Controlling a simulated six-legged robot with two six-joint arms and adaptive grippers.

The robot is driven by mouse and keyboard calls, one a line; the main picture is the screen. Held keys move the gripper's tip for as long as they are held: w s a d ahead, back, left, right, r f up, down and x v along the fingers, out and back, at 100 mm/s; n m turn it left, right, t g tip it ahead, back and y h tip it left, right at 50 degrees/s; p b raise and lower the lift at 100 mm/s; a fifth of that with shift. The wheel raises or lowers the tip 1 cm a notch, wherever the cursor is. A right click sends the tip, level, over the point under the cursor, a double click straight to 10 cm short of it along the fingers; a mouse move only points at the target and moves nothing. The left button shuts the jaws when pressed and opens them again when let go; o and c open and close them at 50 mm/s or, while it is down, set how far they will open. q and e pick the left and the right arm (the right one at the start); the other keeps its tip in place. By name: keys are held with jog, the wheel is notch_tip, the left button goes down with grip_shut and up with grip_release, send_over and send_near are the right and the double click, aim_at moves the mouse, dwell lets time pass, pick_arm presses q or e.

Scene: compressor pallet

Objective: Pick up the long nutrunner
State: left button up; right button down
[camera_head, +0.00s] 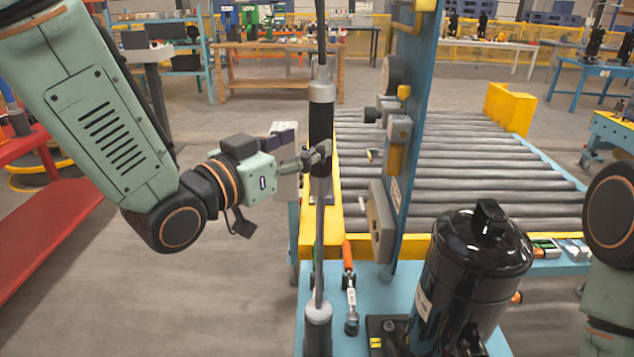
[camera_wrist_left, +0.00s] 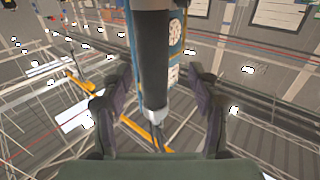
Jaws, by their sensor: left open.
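The long nutrunner (camera_head: 321,115) hangs upright, a slim tool with a dark grip and grey ends, left of the blue post. Its lower shaft runs down to a grey socket end near the blue table. My left gripper (camera_head: 320,155) reaches it from the left at the grip's lower part. In the left wrist view the nutrunner (camera_wrist_left: 153,60) stands between the two open fingers of my left gripper (camera_wrist_left: 155,95), with gaps on both sides. I cannot tell how deep it sits between them. My right gripper is out of view; only part of my right arm shows at the right edge.
A black compressor (camera_head: 470,275) stands on the blue pallet station at the front right. The blue post (camera_head: 413,130) with boxes and a roller conveyor (camera_head: 460,180) lie right of the tool. Floor at left is clear, beside a red table (camera_head: 45,240).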

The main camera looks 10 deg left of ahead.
aim_at(313, 138)
pick_arm(q)
jog(key=w+d, duration=0.3)
jog(key=shift+w+d+r, duration=0.1)
jog(key=shift+w+a, duration=0.1)
jog(key=shift+a, duration=0.45)
jog(key=shift+d, duration=0.45)
jog(key=c, duration=0.5)
jog(key=shift+a, duration=0.3)
jog(key=c, duration=0.5)
jog(key=shift+d, duration=0.2)
grip_shut()
jog(key=shift+a, duration=0.15)
jog(key=shift+r, duration=0.2)
